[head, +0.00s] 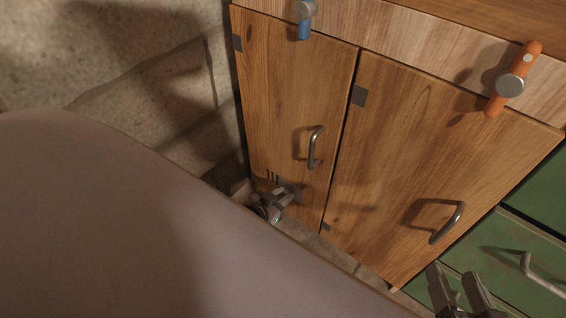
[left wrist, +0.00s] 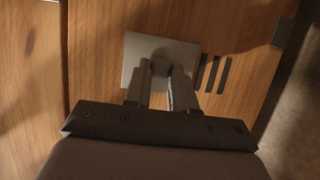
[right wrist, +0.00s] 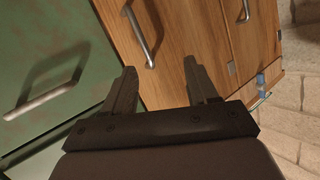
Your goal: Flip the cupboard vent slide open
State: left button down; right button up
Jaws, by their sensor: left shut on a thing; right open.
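The cupboard vent slide is a grey square plate (left wrist: 134,50) low on the narrow left wooden door (head: 290,105). Several dark vent slots (left wrist: 213,74) show uncovered beside it in the left wrist view. They also show faintly in the head view, to the left of the plate (head: 296,186). My left gripper (left wrist: 163,72) is at the plate, shut on its small raised knob, which the fingers mostly hide. In the head view my left gripper (head: 283,196) is low against that door. My right gripper (head: 452,273) is open and empty, in front of the green drawers.
The left door has a metal handle (head: 313,148) above the vent. The wider right door has another handle (head: 448,222). A blue-handled tap (head: 304,26) and an orange lever (head: 525,62) are on the upper panel. Green drawers (head: 505,250) stand at right; a stone wall (head: 130,60) is at left.

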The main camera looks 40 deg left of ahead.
pick_arm(q)
jog(key=shift+s+d, duration=0.1)
jog(key=shift+d, duration=0.2)
jog(key=c, duration=0.9)
grip_release()
jog(key=shift+a, duration=0.1)
pick_arm(e)
jog(key=shift+r, duration=0.1)
pick_arm(q)
jog(key=shift+p+v, duration=2.1)
jog(key=shift+v, duration=1.4)
pick_arm(e)
jog(key=shift+a+r+m+g, duration=0.15)
jog(key=shift+m+g, duration=0.15)
jog(key=shift+g, duration=0.2)
